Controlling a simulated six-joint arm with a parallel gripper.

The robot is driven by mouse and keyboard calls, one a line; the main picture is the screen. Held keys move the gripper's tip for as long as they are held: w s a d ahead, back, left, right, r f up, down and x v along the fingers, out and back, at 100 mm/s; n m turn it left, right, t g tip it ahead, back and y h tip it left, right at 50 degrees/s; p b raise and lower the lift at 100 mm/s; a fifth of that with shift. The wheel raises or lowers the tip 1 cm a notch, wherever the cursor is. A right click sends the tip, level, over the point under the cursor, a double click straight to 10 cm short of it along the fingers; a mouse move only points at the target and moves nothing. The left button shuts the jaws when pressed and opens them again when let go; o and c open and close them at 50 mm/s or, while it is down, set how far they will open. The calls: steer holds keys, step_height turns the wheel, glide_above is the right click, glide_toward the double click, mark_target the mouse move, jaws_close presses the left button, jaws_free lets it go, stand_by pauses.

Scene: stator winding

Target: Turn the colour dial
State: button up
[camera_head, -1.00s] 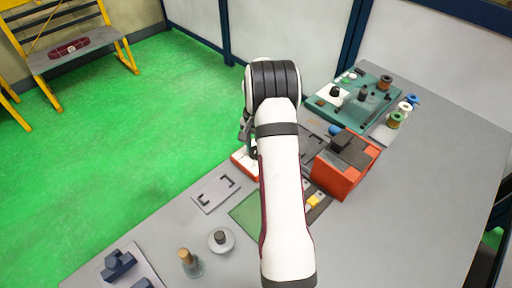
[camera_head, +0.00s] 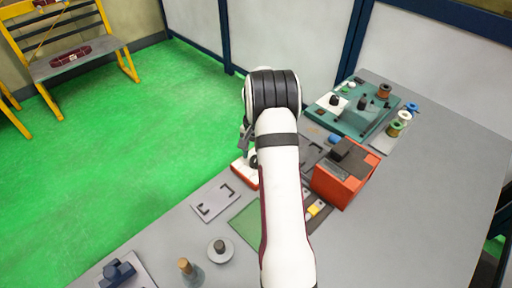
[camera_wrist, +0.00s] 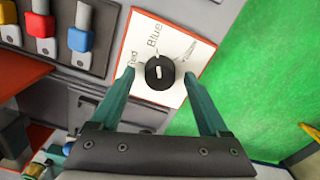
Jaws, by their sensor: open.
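The colour dial is a round black knob (camera_wrist: 160,72) with a white pointer mark, on a white plate (camera_wrist: 186,32) with a red-orange edge. The plate carries words around the knob; "Blue" reads clearly, "Red" and a third word at the right less so. The pointer mark looks roughly in line with the "Blue" side. In the wrist view my gripper (camera_wrist: 158,78) is open, its two green fingers on either side of the knob with gaps. In the head view the plate (camera_head: 243,173) shows left of my arm, and the arm hides much of it.
Red, blue and yellow sliders or levers (camera_wrist: 78,38) stand beside the dial plate. In the head view an orange box (camera_head: 340,185) and a teal board (camera_head: 355,110) stand right of my arm. A grey plate (camera_head: 212,200) and a green mat (camera_head: 245,222) lie nearer.

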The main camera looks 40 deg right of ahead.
step_height(320, 180, up, 16)
steer(key=shift+f, duration=0.25)
steer(key=s+a+r+n, duration=0.1)
steer(key=a+r, duration=0.1)
steer(key=a, duration=0.5)
steer(key=s+a+r+n, duration=0.2)
steer(key=a+r, duration=0.1)
steer(key=a, duration=0.3)
steer(key=s+a+f+n+y, duration=0.1)
steer(key=s+a+f+n, duration=0.2)
steer(key=s+a, duration=1.7)
steer(key=n, duration=0.3)
steer(key=shift+s+a+y, duration=0.15)
steer(key=shift+s+y, duration=0.2)
steer(key=shift+y, duration=0.05)
